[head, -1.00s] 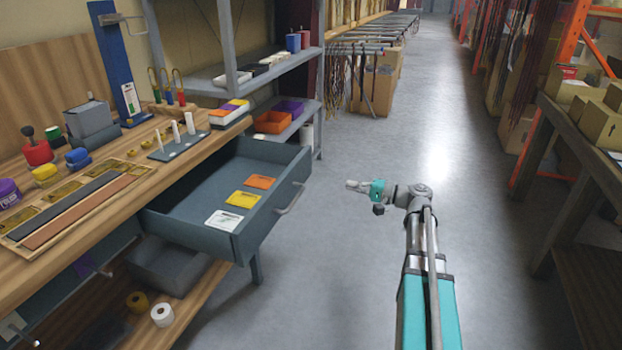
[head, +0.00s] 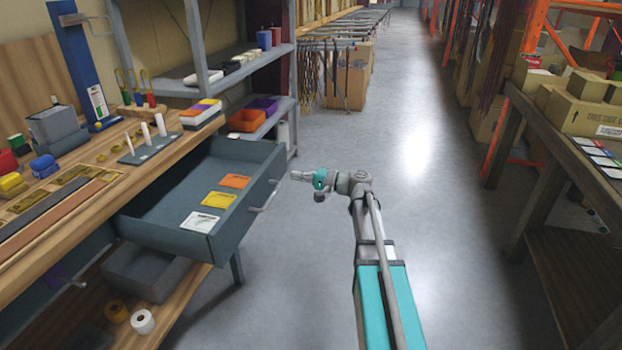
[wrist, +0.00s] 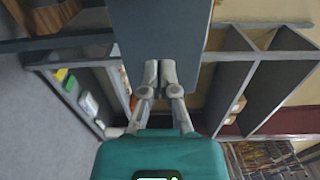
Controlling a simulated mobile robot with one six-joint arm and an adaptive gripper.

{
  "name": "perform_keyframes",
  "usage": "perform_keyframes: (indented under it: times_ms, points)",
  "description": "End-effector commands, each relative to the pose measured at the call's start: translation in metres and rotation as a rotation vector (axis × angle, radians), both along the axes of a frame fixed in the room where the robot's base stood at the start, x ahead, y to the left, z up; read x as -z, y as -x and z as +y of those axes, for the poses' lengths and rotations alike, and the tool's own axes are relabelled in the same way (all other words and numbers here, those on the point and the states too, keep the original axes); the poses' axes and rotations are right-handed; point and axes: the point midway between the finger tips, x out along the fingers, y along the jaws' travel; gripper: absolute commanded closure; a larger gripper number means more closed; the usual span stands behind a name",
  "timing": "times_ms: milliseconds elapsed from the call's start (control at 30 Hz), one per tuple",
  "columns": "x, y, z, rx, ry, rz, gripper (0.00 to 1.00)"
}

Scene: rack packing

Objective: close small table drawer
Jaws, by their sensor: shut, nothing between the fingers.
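The small table drawer (head: 225,238) is a grey-blue box pulled out from the wooden workbench, with a bar handle (head: 265,196) on its front. White, yellow and orange cards lie inside it. My gripper (head: 293,175) is just right of the drawer's far front corner, beyond the handle; a small gap seems to show, but contact is hard to judge. In the wrist view my gripper (wrist: 159,75) has its fingers together and empty, before a grey-blue panel (wrist: 160,30) that looks like the drawer front.
The workbench (head: 110,190) carries bins, tools and a peg block. A grey shelf unit (head: 235,75) with an orange bin stands behind the drawer. A table (head: 540,130) with cardboard boxes is on the right. The aisle floor (head: 420,200) between is clear.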

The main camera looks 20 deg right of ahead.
Motion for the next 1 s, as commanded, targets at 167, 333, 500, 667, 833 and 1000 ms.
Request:
perform_keyframes:
  times_ms: [167, 333, 500, 667, 833, 1000]
  points:
    - [0.0, -0.014, 0.019, -0.002, 0.0, 0.0, 1.0]
    - [0.0, -0.023, 0.03, -0.001, 0.0, 0.0, 1.0]
    - [0.0, -0.026, 0.036, 0.0, 0.0, 0.0, 1.0]
    - [0.0, -0.026, 0.036, 0.0, 0.0, 0.0, 1.0]
    - [0.0, -0.027, 0.033, -0.001, 0.0, 0.0, 1.0]
    - [0.0, -0.027, 0.036, 0.001, 0.0, 0.0, 1.0]
